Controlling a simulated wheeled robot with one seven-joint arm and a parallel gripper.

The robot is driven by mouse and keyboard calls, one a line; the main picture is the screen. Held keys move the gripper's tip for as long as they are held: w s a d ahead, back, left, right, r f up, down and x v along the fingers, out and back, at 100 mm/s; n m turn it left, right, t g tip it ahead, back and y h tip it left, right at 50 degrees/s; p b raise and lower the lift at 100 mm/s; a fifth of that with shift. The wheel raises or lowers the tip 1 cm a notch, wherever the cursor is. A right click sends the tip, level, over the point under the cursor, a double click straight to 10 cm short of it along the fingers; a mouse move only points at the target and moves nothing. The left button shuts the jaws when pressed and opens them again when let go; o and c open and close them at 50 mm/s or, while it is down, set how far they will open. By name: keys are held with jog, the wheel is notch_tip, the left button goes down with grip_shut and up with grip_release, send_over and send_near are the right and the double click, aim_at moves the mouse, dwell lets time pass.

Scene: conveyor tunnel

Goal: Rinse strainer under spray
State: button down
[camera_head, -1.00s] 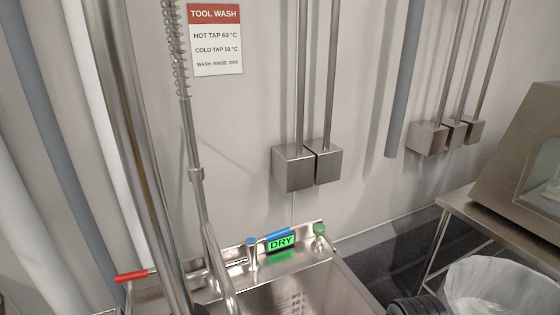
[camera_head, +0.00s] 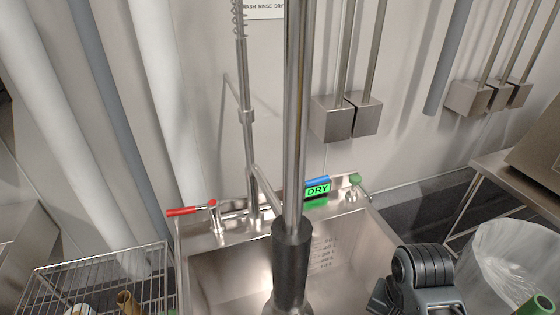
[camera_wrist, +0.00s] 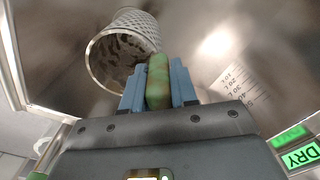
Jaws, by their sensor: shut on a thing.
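In the wrist view, my gripper (camera_wrist: 157,86) is shut on the green handle of the strainer (camera_wrist: 130,38), between two blue fingers. The strainer is a perforated metal cup with dark brown residue inside. It is over or in the sink basin (camera_head: 222,275). The strainer is not visible in the head view, where only a dark grey part of my arm shows at lower right. A slim tap column with a spring (camera_head: 246,120) rises behind the basin. I cannot make out a spray of water.
A green-lit sign reads DRY (camera_head: 318,190). A red lever (camera_head: 188,211) is on the sink's left and a green knob (camera_head: 356,179) on its right. A steel pole with a black sleeve (camera_head: 291,250) crosses the view. A wire rack (camera_head: 100,275) stands left; a lined bin (camera_head: 512,262) right.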

jog(key=shift+w+f+n, duration=1.85)
jog(key=shift+w+n, duration=0.5)
jog(key=shift+n, duration=1.05)
jog(key=s+a+n, duration=0.4)
jog(key=s+a, duration=0.6)
jog(key=a, duration=0.2)
jog(key=s+a+r+n, duration=0.1)
jog(key=s+a+n, duration=0.5)
jog(key=s, duration=1.1)
jog(key=w+a+m, duration=0.1)
jog(key=w+a, duration=0.4)
jog(key=w, duration=0.6)
jog(key=shift+w+a+m+p, duration=0.3)
jog(key=shift+w+a, duration=0.05)
jog(key=shift+a, duration=0.05)
jog(key=shift+d+r, duration=0.1)
jog(key=shift+d, duration=0.05)
jog(key=shift+w+d, duration=0.2)
jog(key=shift+d, duration=0.3)
jog(key=shift+w+d, duration=0.2)
jog(key=shift+d, duration=0.3)
jog(key=shift+s, duration=0.1)
